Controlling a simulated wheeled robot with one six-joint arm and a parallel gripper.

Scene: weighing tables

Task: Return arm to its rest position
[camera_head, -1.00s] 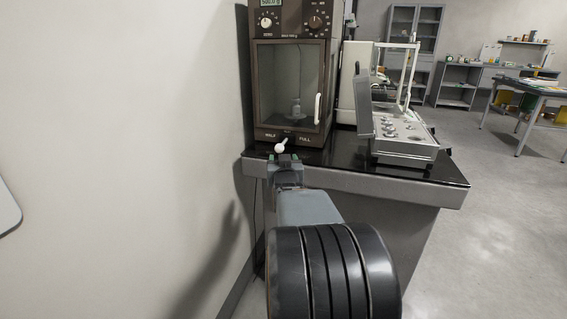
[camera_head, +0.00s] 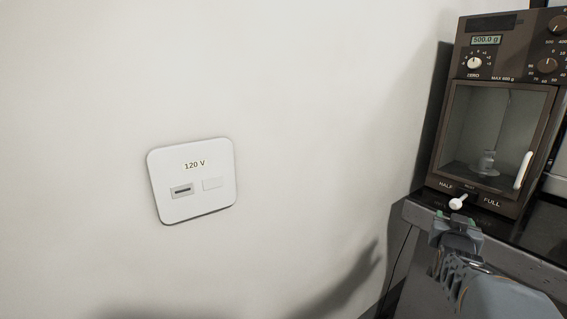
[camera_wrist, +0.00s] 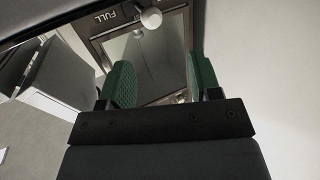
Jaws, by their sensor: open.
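My gripper (camera_head: 455,216) is at the lower right of the head view, in front of the table edge. Its two green-padded fingers stand apart with nothing between them, as the wrist view (camera_wrist: 160,85) also shows. Just beyond the fingertips is the white knob (camera_head: 457,203) on the front of the brown balance (camera_head: 512,68), apart from the fingers as far as I can see. The wrist view shows the knob (camera_wrist: 151,17) too, beside the word FULL. The rest of my arm runs out of the head view at the lower right.
The balance display (camera_head: 487,40) reads 500.0 g, and a weight (camera_head: 487,162) stands behind its closed glass door. A wall plate (camera_head: 195,205) marked 120 V is on the pale wall at left. The black-topped table (camera_head: 520,222) runs off to the right.

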